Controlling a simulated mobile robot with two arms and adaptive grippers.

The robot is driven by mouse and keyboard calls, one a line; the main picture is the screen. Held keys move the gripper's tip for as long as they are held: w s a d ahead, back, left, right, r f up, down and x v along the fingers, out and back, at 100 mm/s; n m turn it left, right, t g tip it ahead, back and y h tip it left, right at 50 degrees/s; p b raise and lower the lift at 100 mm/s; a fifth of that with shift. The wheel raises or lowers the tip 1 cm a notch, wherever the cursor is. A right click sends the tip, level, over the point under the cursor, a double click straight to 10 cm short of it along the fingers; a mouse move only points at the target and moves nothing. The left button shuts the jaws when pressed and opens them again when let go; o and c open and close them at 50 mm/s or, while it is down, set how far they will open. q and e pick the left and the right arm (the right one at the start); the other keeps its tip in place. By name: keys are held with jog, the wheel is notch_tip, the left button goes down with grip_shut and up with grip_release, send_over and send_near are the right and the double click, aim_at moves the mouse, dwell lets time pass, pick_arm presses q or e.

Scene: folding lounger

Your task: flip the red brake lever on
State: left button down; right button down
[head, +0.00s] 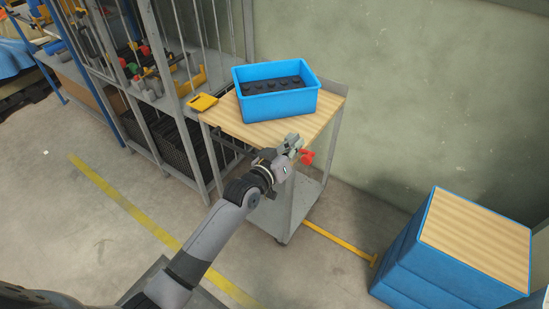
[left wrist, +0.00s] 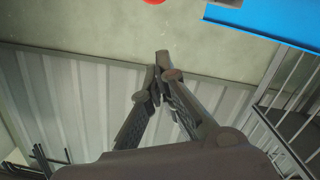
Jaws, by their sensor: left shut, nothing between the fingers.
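The red brake lever (head: 307,157) shows at the front edge of the cart (head: 314,127), just to the right of and below my left gripper (head: 297,142) in the head view. My left gripper is shut and empty, close to the lever; I cannot tell whether they touch. In the left wrist view the shut fingers (left wrist: 160,75) meet at their tips. A small red piece (left wrist: 153,2), cut off by the top edge, shows beyond the fingertips and apart from them. My left gripper and arm hide part of the cart's front. My right gripper is not in view.
A metal rack (head: 170,100) stands at the left. A blue box with a wooden top (head: 475,240) stands at the lower right. A wall is behind.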

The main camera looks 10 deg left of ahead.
pick_arm(q)
jog(key=b+v, duration=0.1)
jog(key=v, duration=0.9)
jog(key=shift+b, duration=0.4)
jog(key=shift+f, duration=0.1)
